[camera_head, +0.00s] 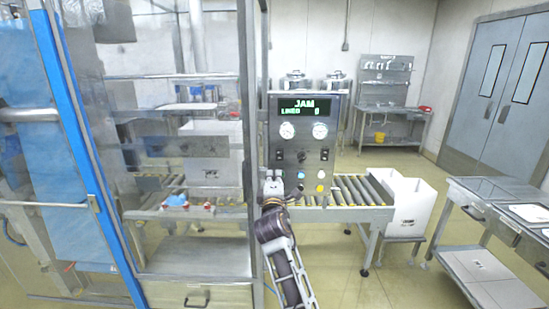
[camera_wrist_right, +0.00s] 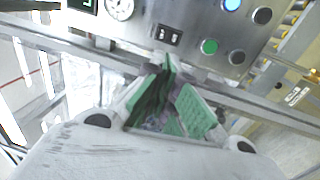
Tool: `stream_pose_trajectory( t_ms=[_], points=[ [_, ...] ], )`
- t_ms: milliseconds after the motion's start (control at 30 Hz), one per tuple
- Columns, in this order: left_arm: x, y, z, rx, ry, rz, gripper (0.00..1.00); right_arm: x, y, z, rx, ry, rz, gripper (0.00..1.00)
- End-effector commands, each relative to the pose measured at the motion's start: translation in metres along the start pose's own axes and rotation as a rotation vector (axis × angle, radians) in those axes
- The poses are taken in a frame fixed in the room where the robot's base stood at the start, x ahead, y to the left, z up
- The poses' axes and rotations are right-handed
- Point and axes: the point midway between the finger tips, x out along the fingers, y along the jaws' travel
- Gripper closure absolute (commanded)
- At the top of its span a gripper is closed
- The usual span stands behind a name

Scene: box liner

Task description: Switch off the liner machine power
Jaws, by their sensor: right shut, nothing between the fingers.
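The liner machine's control panel (camera_head: 303,145) stands upright mid-picture in the head view. Its display (camera_head: 305,107) reads JAM, with a smaller line below, above two round gauges. Dark switches and small buttons sit lower down. My right gripper (camera_head: 273,180) is at the panel's lower left, shut and empty. In the right wrist view, the gripper's green-padded fingers (camera_wrist_right: 172,90) point at the panel's lower edge. A black double rocker switch (camera_wrist_right: 168,36) is just beyond the fingertips, seemingly apart from them. A green button (camera_wrist_right: 210,47) and a lit blue button (camera_wrist_right: 232,4) are to its right.
A clear-walled machine enclosure with a metal post (camera_head: 247,110) stands close left of the panel. A roller conveyor (camera_head: 345,192) runs behind and below, with a white bin (camera_head: 408,205) at its right end.

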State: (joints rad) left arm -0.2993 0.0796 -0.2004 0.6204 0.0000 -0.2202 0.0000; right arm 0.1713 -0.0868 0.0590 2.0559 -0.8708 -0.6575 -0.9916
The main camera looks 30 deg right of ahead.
Motion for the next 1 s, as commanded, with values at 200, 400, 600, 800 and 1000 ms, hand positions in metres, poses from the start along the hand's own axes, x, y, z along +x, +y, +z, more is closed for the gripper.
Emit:
stream_pose_trajectory(
  t_ms=[200, 400, 600, 800, 1000],
  points=[
    [-0.004, 0.000, 0.000, 0.000, 0.000, 0.000, 0.60, 0.016, 0.001, 0.000, 0.000, 0.000, 0.000, 1.00],
    [-0.009, 0.000, 0.000, 0.000, 0.000, 0.000, 0.60, 0.037, 0.002, 0.000, -0.001, -0.001, 0.001, 1.00],
    [-0.013, 0.000, -0.001, -0.001, 0.000, 0.000, 0.60, 0.057, 0.002, 0.000, 0.000, -0.001, 0.000, 1.00],
    [-0.017, 0.000, -0.001, -0.001, -0.001, 0.000, 0.60, 0.077, 0.002, 0.000, 0.001, 0.000, 0.000, 1.00],
    [-0.020, 0.000, -0.001, -0.001, -0.001, 0.000, 0.60, 0.096, 0.002, 0.000, 0.001, -0.001, 0.001, 1.00]
  ],
)
